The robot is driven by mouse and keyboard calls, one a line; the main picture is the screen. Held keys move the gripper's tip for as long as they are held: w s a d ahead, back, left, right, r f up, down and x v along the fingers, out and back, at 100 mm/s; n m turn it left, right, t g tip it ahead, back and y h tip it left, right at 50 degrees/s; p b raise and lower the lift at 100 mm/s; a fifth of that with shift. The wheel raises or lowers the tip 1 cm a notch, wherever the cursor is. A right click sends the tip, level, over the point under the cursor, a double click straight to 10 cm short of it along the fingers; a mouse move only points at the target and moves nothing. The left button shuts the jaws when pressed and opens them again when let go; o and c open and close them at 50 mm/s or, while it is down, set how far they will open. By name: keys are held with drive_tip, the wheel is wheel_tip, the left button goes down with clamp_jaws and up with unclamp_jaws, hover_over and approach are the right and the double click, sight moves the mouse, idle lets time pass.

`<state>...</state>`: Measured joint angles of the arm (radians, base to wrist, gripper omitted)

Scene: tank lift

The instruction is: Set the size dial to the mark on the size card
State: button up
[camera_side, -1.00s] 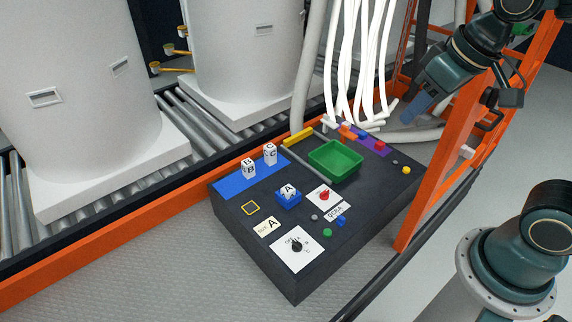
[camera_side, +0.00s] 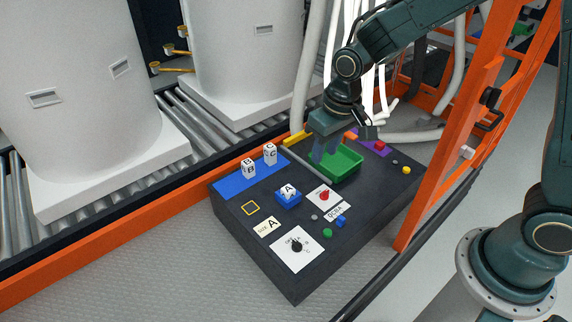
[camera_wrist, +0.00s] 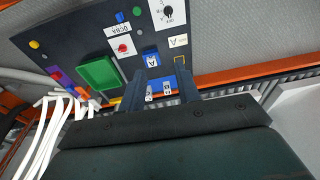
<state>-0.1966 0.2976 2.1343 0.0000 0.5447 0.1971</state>
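The size dial (camera_side: 296,245) is a black knob on a white plate at the front corner of the dark console. Its marks are too small to read and I cannot tell where it points. The size card (camera_side: 267,226), just behind the plate, shows a large "A". In the wrist view the dial (camera_wrist: 168,11) is at the top and the card (camera_wrist: 178,41) is below it. My gripper (camera_side: 324,158) is above the green tray's left end, well away from the dial. In the wrist view its two fingers (camera_wrist: 161,72) are apart with nothing held.
A white block "A" (camera_side: 288,190) sits on a small blue pad. Blocks "B" (camera_side: 248,169) and "C" (camera_side: 270,154) stand on a blue strip. A red knob (camera_side: 324,196) is on a white plate. The green tray (camera_side: 348,176) and an orange frame post (camera_side: 420,205) stand to the right.

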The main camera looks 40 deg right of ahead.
wheel_tip(320, 180, down, 8)
drive_tip(key=w+a+f, duration=0.1)
drive_tip(key=w+a, duration=0.1)
drive_tip(key=a, duration=0.1)
drive_tip(key=g, duration=0.2)
hover_over(297, 242)
wheel_tip(297, 242, down, 9)
drive_tip(key=shift+f, duration=0.1)
drive_tip(key=shift+f, duration=6.85)
clamp_jaws()
